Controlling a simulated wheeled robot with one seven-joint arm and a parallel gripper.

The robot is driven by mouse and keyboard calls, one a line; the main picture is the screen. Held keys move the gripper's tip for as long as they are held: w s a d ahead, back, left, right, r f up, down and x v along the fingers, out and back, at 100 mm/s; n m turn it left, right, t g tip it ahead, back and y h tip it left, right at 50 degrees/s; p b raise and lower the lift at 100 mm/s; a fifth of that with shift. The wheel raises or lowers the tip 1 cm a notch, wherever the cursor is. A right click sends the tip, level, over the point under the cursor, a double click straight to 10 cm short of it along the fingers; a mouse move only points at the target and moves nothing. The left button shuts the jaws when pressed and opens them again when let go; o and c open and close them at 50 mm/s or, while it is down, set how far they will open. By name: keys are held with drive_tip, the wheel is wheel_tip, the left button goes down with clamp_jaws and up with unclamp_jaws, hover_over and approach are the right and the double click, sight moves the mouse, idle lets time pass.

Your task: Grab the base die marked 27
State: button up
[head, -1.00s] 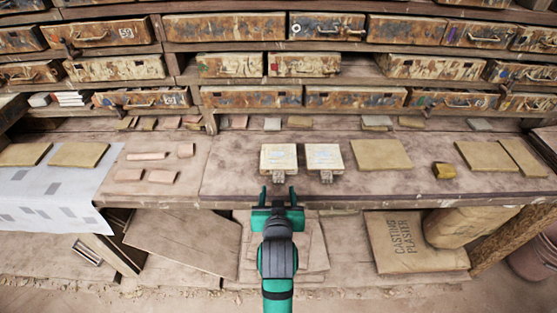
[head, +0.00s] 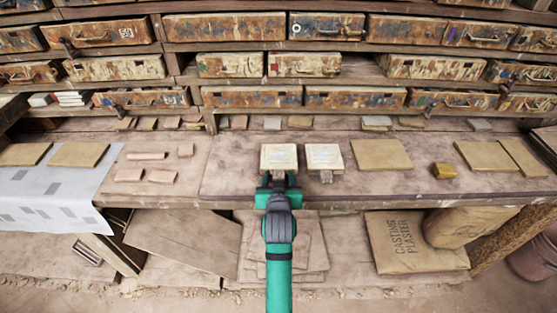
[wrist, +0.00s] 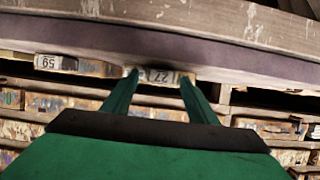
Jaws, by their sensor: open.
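Two pale square dies lie side by side at the front edge of the bench in the head view. The left die (head: 279,157) has my gripper (head: 279,181) right at its front edge, hiding its front tab. In the wrist view, a plate marked 27 (wrist: 160,76) sits between the tips of my open gripper (wrist: 160,78), one finger on each side. Whether the fingers touch it I cannot tell.
The wooden bench (head: 230,185) carries a tan slab (head: 381,155) and a small yellow block (head: 444,170) to the right. Clay pieces (head: 147,156) lie to the left. Drawers (head: 253,97) line the back. A casting plaster sack (head: 415,243) lies below the bench.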

drive_tip(key=shift+c, duration=0.7)
clamp_jaws()
drive_tip(key=shift+r, duration=0.1)
